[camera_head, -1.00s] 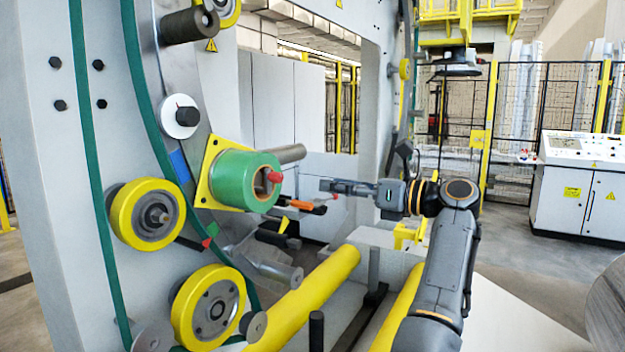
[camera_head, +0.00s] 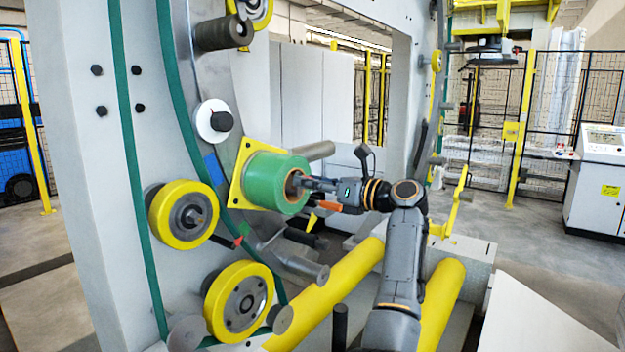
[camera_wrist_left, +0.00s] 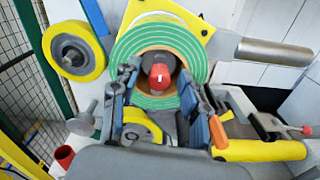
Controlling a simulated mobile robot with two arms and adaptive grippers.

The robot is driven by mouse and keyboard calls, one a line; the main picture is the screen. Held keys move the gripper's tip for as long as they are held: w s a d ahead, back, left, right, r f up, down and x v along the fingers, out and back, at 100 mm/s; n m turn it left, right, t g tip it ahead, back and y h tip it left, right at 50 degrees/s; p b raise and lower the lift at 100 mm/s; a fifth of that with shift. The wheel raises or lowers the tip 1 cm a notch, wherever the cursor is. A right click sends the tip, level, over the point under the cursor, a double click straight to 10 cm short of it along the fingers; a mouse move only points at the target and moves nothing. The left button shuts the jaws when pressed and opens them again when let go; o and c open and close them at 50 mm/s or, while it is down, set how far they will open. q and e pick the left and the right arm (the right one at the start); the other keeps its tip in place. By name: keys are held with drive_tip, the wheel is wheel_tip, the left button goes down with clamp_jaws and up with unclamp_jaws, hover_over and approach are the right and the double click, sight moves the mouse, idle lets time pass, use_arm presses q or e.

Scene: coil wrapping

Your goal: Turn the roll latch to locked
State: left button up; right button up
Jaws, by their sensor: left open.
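The roll latch (camera_wrist_left: 160,76) is a red knob with a small white mark in the middle of the roll's core in the left wrist view. The green roll (camera_head: 265,182) sits on a yellow plate on the wrapping ring; its striped end face and brown core show in the left wrist view (camera_wrist_left: 128,48). My left gripper (camera_head: 298,183) is open at the roll's face, and hides the latch in the head view. In the left wrist view the open fingers (camera_wrist_left: 160,88) stand on either side of the latch; I cannot tell whether they touch it. My right gripper is not in view.
An orange-tipped lever (camera_head: 330,206) sits just below my gripper. A grey bar (camera_head: 318,151) sticks out behind the roll. Yellow wheels (camera_head: 183,214) line the ring, and yellow rollers (camera_head: 330,295) lie below. A control desk (camera_head: 600,180) stands at the right.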

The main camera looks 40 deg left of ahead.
use_arm(q)
clamp_jaws()
